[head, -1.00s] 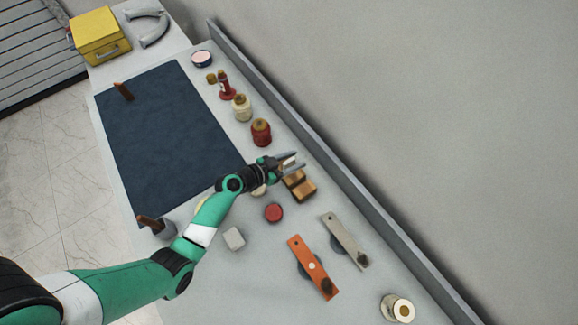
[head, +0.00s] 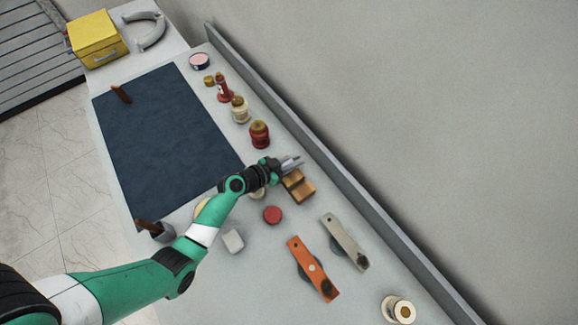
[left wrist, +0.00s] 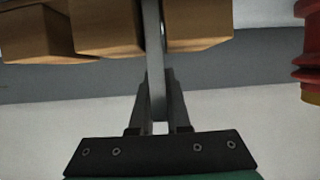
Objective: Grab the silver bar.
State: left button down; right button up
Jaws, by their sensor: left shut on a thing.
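My left gripper (head: 290,162) is at the back side of the table, at the upper end of the wooden stepped block (head: 299,186). In the left wrist view its fingers (left wrist: 158,95) are shut on a thin silver bar (left wrist: 154,45), which runs up between them past the wooden block (left wrist: 105,27). I cannot tell whether the bar still touches the wood. In the head view the bar cannot be told apart from the fingers. My right gripper is not in view.
Red (head: 259,134) and cream (head: 240,109) bushings stand above the gripper. A red round piece (head: 272,215), an orange bar (head: 314,269) and a beige bar (head: 345,242) lie below. A grey raised edge (head: 330,163) runs behind. The dark blue mat (head: 165,140) is clear in its middle.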

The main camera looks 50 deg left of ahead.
pick_arm(q)
jog(key=shift+r, duration=0.6)
jog(key=r+p, duration=0.1)
jog(key=r, duration=0.1)
jog(key=s+r+p, duration=0.1)
jog(key=r, duration=0.1)
jog(key=shift+s+a+r, duration=0.1)
jog(key=shift+s+a, duration=0.05)
jog(key=shift+a, duration=0.05)
jog(key=r+p+v, duration=0.2)
jog(key=p+v, duration=0.7)
jog(key=v, duration=0.5)
jog(key=shift+a, duration=0.1)
